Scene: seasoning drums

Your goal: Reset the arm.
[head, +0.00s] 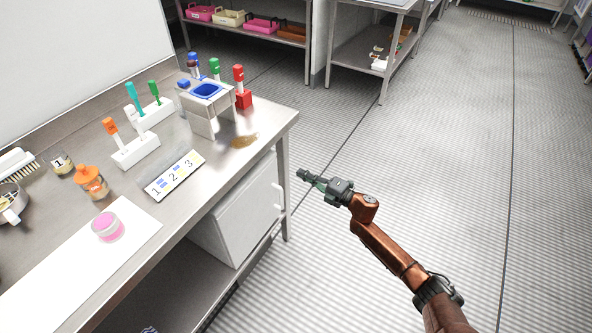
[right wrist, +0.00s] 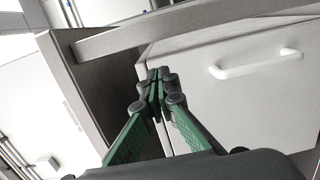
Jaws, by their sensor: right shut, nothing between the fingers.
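My right arm comes in from the lower right of the head view, and its gripper (head: 309,179) is off the right end of the steel table, over open floor. The right wrist view shows its green and grey fingers (right wrist: 158,82) closed together with nothing between them. A white cabinet with a handle (right wrist: 256,63) is beyond the fingers in that view. It also shows under the table in the head view (head: 238,222). My left gripper is not in view.
The steel table (head: 226,169) holds a pink-filled dish (head: 108,227), an orange-capped bottle (head: 91,181), a numbered card (head: 174,176), white racks with coloured-handled tools and a stand with a blue tray (head: 206,91). A brown spill (head: 244,141) lies near its right end. The floor at right is clear.

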